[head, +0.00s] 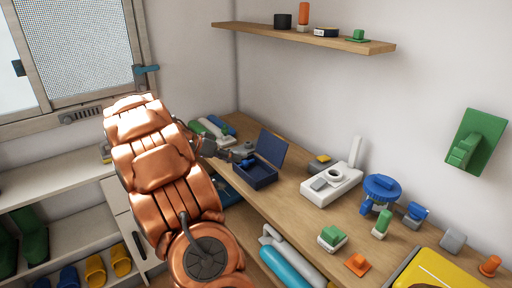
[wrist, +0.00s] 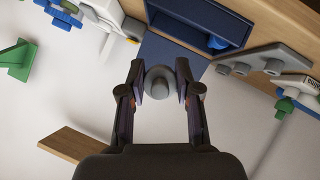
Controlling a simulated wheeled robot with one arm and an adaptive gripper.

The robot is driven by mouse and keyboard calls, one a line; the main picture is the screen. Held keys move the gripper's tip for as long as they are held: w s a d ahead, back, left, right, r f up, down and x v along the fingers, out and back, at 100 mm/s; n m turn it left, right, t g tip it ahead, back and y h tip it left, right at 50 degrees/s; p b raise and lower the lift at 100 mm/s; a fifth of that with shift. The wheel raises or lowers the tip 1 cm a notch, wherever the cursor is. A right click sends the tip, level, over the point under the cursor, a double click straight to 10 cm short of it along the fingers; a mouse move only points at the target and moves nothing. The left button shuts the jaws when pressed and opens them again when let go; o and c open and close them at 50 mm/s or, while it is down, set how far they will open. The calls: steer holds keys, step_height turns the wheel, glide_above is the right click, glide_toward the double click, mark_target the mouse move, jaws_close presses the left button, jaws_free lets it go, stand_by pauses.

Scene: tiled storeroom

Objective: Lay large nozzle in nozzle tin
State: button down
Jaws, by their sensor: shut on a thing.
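The nozzle tin (head: 262,180) is a dark blue box on the workbench with its lid (head: 271,146) standing open. In the wrist view the tin (wrist: 236,22) is at the top, and a small blue piece (wrist: 216,42) shows inside it. My gripper (head: 228,154) is just left of the tin in the head view. In the wrist view my gripper (wrist: 162,82) is shut on a grey rounded piece, seemingly the large nozzle (wrist: 161,79), held between both fingertips. The held piece is hard to make out in the head view.
A grey knobbed plate (wrist: 262,60) lies close beside the tin. A white device (head: 331,184) stands to the tin's right, with blue, green and orange parts beyond it. A wooden shelf (head: 305,36) hangs on the wall above. Some bare bench (head: 292,208) lies in front of the device.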

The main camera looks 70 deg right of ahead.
steer(key=s+d+r+g+h, duration=0.1)
steer(key=s+d+r+h, duration=0.2)
steer(key=s+d, duration=0.3)
steer(key=shift+n, duration=0.3)
steer(key=shift+s+f+p, duration=0.15)
steer(key=shift+f+p, duration=0.15)
steer(key=shift+f, duration=3.3)
steer(key=c, duration=0.7)
jaws_free()
steer(key=shift+a, duration=0.1)
steer(key=v, duration=1)
steer(key=shift+w+r, duration=0.3)
steer(key=shift+w+a+r, duration=0.2)
steer(key=shift+w+a, duration=0.15)
steer(key=shift+a, duration=0.2)
